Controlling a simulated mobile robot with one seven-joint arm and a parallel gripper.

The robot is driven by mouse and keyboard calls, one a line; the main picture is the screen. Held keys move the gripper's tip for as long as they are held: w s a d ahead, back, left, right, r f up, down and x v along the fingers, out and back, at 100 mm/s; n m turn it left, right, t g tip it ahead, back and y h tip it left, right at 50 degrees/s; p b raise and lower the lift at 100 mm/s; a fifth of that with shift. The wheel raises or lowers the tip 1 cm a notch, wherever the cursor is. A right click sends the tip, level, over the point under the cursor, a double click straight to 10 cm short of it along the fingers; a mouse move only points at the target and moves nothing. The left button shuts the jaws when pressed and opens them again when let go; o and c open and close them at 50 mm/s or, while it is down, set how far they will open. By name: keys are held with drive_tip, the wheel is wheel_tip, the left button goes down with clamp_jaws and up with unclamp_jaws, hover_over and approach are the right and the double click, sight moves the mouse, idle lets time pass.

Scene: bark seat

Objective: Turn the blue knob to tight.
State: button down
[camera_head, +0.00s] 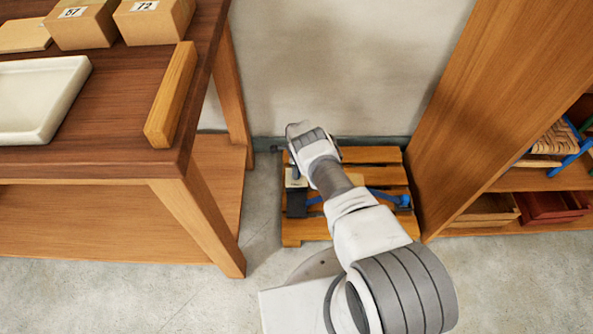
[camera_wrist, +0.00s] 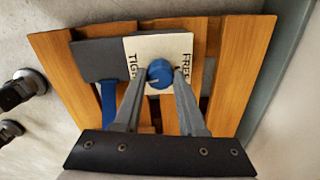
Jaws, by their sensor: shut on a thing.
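The plate reads TIGHT on the left and FREE on the right. A pale mark shows on the knob's face, towards the TIGHT side. My gripper (camera_wrist: 160,76) has one finger on each side of the knob and is shut on it. A dark grey block (camera_wrist: 96,60) adjoins the plate. In the head view my arm hides the knob; part of the plate (camera_head: 296,180) shows beside it.
Blue straps (camera_wrist: 108,103) cross the wooden slatted pallet (camera_head: 292,240) on the floor. A table (camera_head: 200,205) with a tray and boxes stands at left. A wooden shelf unit (camera_head: 490,100) stands close at right, and a wall rises behind.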

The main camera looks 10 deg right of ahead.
drive_tip(key=shift+m, duration=0.7)
drive_tip(key=shift+c, duration=2.3)
unclamp_jaws()
wheel_tip(320, 180, up, 17)
drive_tip(key=p, duration=0.8)
drive_tip(key=shift+r, duration=0.2)
